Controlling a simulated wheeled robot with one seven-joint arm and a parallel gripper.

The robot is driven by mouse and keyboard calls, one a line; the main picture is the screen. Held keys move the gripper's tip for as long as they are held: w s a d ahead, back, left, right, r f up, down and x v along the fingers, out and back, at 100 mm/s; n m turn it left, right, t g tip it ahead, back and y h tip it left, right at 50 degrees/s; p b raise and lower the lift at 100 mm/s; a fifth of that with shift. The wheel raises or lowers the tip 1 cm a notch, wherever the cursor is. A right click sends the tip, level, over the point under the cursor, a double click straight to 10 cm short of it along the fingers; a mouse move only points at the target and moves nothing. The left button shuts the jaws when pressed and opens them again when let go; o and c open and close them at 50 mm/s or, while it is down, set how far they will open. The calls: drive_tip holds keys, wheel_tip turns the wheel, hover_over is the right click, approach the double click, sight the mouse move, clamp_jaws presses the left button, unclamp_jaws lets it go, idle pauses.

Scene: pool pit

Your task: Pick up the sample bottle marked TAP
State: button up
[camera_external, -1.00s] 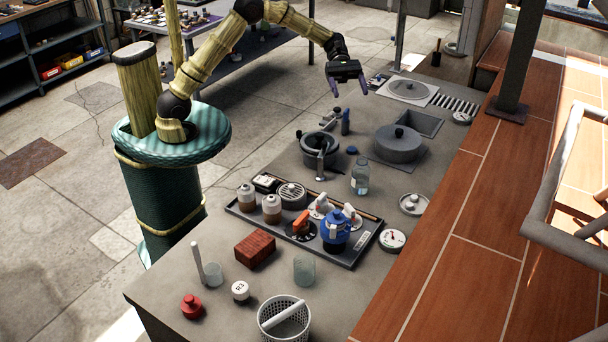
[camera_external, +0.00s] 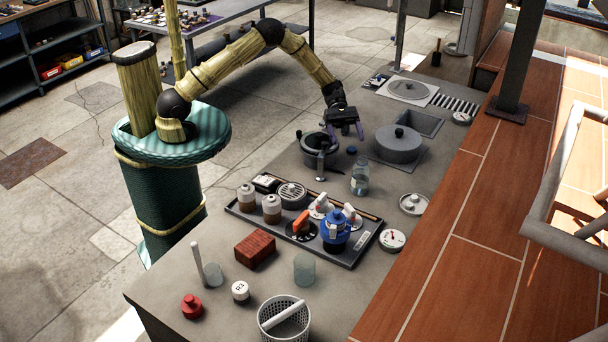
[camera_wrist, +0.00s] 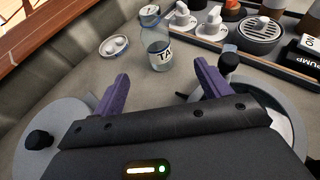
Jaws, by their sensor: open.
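The sample bottle marked TAP (camera_wrist: 158,50) is clear glass with a white label reading "TA" in the wrist view, its last letter cut off at the edge. It stands upright on the counter, just beyond the space between my fingers.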

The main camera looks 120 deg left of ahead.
drive_tip(key=p, duration=0.3)
approach(363, 181)
drive_tip(key=x, duration=0.4)
drive_tip(key=shift+s+f, duration=0.25)
drive_tip(key=shift+s, duration=0.05)
drive_tip(key=shift+w+a+p+x, duration=0.15)
drive_tip(key=shift+p+x, duration=0.55)
drive_tip(key=shift+x, duration=0.65)
drive_tip(key=shift+w+a+p+x, duration=0.1)
drive_tip(key=shift+p+x, duration=0.6)
drive_tip(key=shift+x, duration=0.6)
drive_tip(key=shift+r, duration=0.1)
drive_tip(key=c, duration=1.2)
drive_tip(key=shift+o, duration=0.2)
drive_tip(key=shift+r, duration=0.1)
drive_tip(key=shift+r+b, duration=1.4)
drive_tip(key=shift+r, duration=3.45)
